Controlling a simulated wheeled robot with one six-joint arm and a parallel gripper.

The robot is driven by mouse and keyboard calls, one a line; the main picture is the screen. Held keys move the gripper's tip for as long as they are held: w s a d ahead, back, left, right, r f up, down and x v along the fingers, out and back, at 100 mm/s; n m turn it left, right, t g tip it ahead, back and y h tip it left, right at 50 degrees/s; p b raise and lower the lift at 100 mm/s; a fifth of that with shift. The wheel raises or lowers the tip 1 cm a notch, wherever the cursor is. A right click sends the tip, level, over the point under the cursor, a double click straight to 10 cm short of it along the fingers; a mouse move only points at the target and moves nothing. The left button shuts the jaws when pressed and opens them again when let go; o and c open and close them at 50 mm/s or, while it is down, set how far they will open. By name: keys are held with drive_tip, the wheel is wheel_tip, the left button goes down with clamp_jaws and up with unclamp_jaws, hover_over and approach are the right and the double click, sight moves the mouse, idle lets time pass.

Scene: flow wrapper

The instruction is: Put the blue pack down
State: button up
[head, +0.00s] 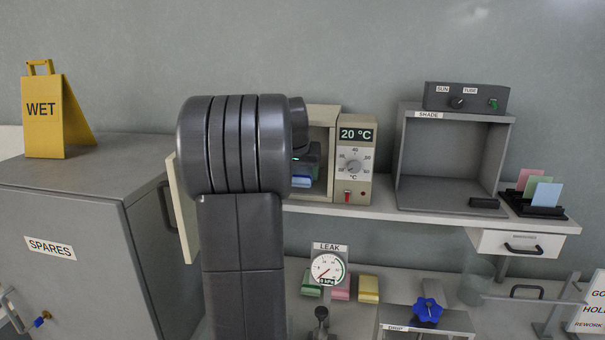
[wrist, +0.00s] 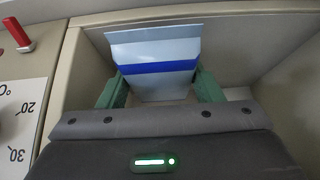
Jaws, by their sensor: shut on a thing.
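The blue pack (wrist: 155,50), pale blue with a darker blue band, is held between the green fingers of my gripper (wrist: 160,85) in the wrist view. It is inside a beige box-shaped chamber (wrist: 262,30). In the head view a small part of the blue pack (head: 302,182) shows in the open front of the cabinet (head: 325,115), just right of my arm. My gripper is shut on the pack. I cannot tell whether the pack touches the chamber floor. My arm hides the left part of the cabinet in the head view.
The cabinet's control panel (head: 356,135) reads 20 °C and has a dial and red switch. An open cream door (head: 185,210) stands left of my arm. A grey SHADE box (head: 450,200) is to the right. Green, pink and yellow packs (head: 368,289) lie on the lower bench.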

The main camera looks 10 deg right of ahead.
sight(302, 170)
drive_tip(key=shift+w+d+f+p, duration=0.25)
drive_tip(key=shift+w+f, duration=0.3)
drive_tip(key=shift+w, duration=0.1)
drive_tip(key=shift+w+d+f+p, duration=0.2)
drive_tip(key=shift+w+d+f, duration=0.05)
drive_tip(key=shift+w+f, duration=0.3)
drive_tip(key=shift+s+r, duration=0.1)
drive_tip(key=shift+f, duration=0.25)
drive_tip(key=o, duration=1)
drive_tip(key=shift+c, duration=0.2)
drive_tip(key=shift+r, duration=0.1)
